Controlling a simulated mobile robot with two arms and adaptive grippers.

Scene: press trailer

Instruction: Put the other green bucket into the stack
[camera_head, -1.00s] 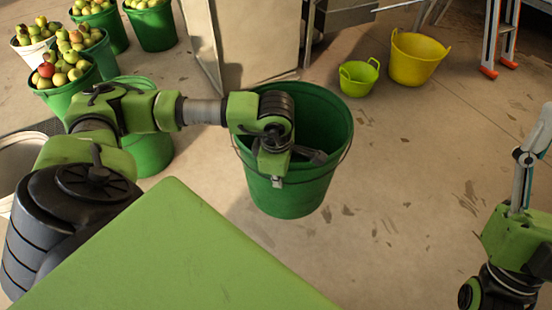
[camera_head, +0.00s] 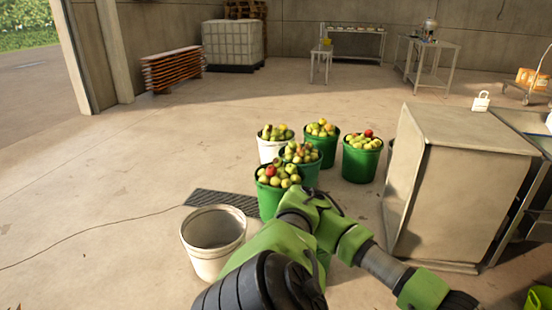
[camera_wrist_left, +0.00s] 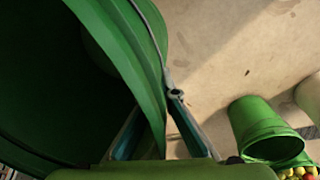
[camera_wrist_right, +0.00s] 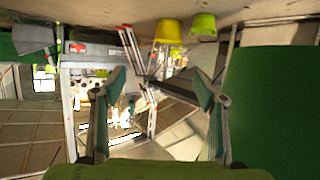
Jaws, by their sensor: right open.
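In the left wrist view my left gripper (camera_wrist_left: 156,108) has one finger inside and one outside the wall of a large green bucket (camera_wrist_left: 90,25). The fingers sit close on the wall near the rim; the bucket's wire handle hangs along the outside. Another green bucket (camera_wrist_left: 258,125), empty as far as shown, is on the floor to the right. My right gripper (camera_wrist_right: 155,85) is open and empty in the right wrist view.
Green buckets of apples (camera_head: 360,160) and a white one (camera_head: 270,148) stand beyond my left arm. An empty white bucket (camera_head: 212,255) stands near a dark floor grate (camera_head: 215,200). A large metal cabinet (camera_head: 455,190) is at right.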

